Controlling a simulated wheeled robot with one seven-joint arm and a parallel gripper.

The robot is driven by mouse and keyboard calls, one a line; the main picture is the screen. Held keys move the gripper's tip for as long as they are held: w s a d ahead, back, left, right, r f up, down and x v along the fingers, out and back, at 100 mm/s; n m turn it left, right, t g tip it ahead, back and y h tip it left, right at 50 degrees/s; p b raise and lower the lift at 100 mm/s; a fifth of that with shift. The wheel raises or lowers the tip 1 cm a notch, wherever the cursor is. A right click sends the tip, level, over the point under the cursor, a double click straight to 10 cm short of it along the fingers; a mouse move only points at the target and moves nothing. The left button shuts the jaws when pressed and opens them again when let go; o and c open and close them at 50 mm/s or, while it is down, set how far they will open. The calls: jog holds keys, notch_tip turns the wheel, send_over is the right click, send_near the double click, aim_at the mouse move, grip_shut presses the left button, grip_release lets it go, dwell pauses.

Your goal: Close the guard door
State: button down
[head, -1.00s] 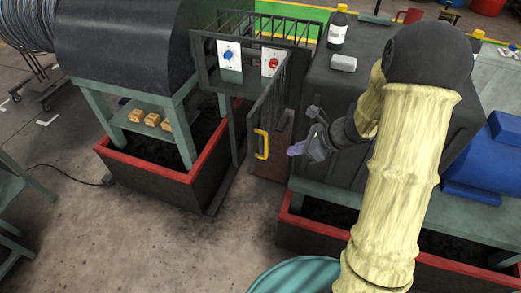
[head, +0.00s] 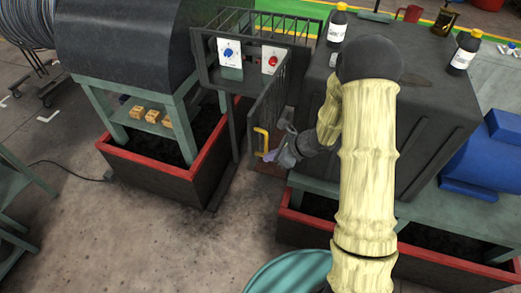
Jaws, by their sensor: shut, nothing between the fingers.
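The guard door (head: 265,112) is a dark barred panel hinged on the guard frame between the two machines. It stands swung out from the frame, towards the camera. Its yellow handle (head: 261,140) is on the door's near edge. My gripper (head: 272,157) is shut and empty, just right of and below the handle. It overlaps the door's lower edge in the picture; I cannot tell whether it touches. The guard frame (head: 208,72) carries a blue knob panel (head: 229,52) and a red knob panel (head: 271,60).
A big dark drum (head: 120,45) on a green stand is at the left. A dark housing (head: 430,110) with bottles on top is right of the door. Red-rimmed troughs (head: 160,168) stand under both machines. A teal barrel (head: 290,272) is at the bottom. Floor at front left is clear.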

aim_at(252, 155)
jog(key=a, duration=0.1)
jog(key=w+a+p, duration=0.1)
jog(key=a, duration=0.1)
jog(key=shift+w+a+r, duration=0.15)
jog(key=shift+r, duration=0.1)
jog(key=shift+w+f, duration=0.1)
jog(key=shift+w+a, duration=0.1)
jog(key=shift+a, duration=0.1)
